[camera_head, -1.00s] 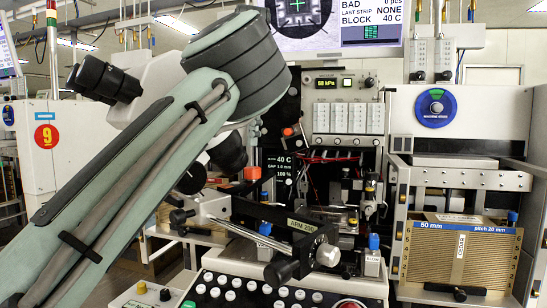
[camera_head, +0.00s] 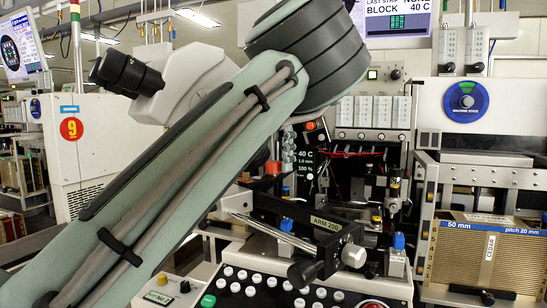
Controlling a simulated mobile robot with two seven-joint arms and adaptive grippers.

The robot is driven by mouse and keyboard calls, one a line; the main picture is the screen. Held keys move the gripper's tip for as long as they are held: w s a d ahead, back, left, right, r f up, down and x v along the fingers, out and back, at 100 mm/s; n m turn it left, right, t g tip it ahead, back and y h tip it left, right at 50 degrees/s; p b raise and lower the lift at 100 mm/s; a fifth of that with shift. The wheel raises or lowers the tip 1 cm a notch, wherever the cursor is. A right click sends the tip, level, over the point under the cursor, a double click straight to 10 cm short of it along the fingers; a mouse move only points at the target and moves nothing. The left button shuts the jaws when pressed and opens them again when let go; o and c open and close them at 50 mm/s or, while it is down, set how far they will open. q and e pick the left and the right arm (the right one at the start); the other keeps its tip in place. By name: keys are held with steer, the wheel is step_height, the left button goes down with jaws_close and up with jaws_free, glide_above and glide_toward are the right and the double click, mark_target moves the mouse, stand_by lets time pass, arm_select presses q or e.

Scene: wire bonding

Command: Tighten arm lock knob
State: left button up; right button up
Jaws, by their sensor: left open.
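A black bar labelled ARM 200 (camera_head: 327,224) crosses the machine's middle. At its front is a black, round-ended knob (camera_head: 303,273) on a thick shaft, with a pale round knob (camera_head: 354,256) beside it. Which one is the arm lock knob cannot be told for sure. My left arm (camera_head: 190,185) runs from the lower left up to a large dark grey joint (camera_head: 310,55), in front of the machine's left part. No fingers of my left gripper can be made out. Nothing of mine is seen touching either knob. My right gripper does not show.
A panel with several white buttons and one green button (camera_head: 208,300) lies below the knobs. A microscope with black eyepieces (camera_head: 122,74) stands behind my arm. A brown slotted magazine (camera_head: 475,258) stands at the right. A slanted metal rod (camera_head: 270,233) lies left of the knobs.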

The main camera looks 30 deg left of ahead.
arm_select(q)
steer(key=shift+c, duration=0.5)
steer(key=c, duration=1.1)
steer(key=shift+m, duration=0.4)
steer(key=m, duration=0.4)
steer(key=shift+m, duration=0.4)
steer(key=m, duration=1)
steer(key=shift+w+m, duration=0.1)
steer(key=shift+m, duration=0.3)
steer(key=shift+a+m, duration=0.1)
steer(key=shift+m, duration=2.5)
steer(key=shift+r, duration=0.1)
